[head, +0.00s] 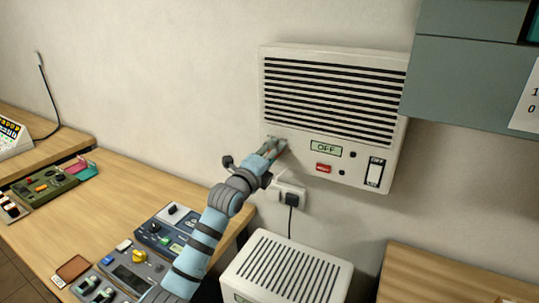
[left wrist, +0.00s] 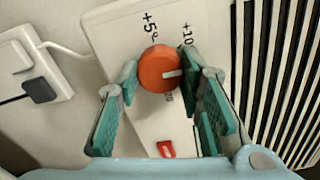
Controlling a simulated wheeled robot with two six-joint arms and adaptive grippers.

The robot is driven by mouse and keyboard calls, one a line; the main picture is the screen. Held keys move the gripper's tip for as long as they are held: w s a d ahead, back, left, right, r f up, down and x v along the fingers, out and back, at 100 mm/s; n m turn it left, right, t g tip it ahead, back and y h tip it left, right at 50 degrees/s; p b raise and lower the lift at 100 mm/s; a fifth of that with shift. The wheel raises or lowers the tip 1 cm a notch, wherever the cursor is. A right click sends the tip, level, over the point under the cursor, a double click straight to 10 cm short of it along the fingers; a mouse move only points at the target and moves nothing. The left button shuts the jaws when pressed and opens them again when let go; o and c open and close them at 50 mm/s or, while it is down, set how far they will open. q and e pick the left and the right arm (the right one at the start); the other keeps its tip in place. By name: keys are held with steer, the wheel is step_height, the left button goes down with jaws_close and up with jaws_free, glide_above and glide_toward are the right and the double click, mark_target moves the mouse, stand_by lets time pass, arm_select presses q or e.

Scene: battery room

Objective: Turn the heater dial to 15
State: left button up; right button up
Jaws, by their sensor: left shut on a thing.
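The heater (head: 333,105) is a white wall unit with dark slats and a small display (head: 326,149) reading OFF. In the left wrist view its dial (left wrist: 155,72) is a round orange knob with a white pointer mark toward the picture's right. Marks +5° and +10 show above it, and a partly hidden mark, perhaps 20, below. The right finger covers the area beside the pointer. My left gripper (head: 274,146) is at the heater's lower left and hides the dial in the head view. Its teal fingers (left wrist: 162,88) are shut on the dial. My right gripper is not in view.
A red button (head: 323,169) and a rocker switch (head: 374,172) marked OFF sit right of the dial. A plugged socket (head: 290,195) is below. A slatted white box (head: 290,268) stands underneath. A grey cabinet (head: 465,85) is at upper right. Devices (head: 166,232) lie on the wooden bench.

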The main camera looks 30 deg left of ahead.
arm_select(q)
steer(key=m, duration=0.5)
steer(key=shift+f+m+b, duration=0.1)
steer(key=shift+m+b, duration=0.2)
steer(key=shift+b, duration=0.05)
stand_by(0.4)
steer(key=o, duration=1.2)
steer(key=shift+c, duration=0.2)
steer(key=s, duration=1.2)
steer(key=shift+d, duration=0.1)
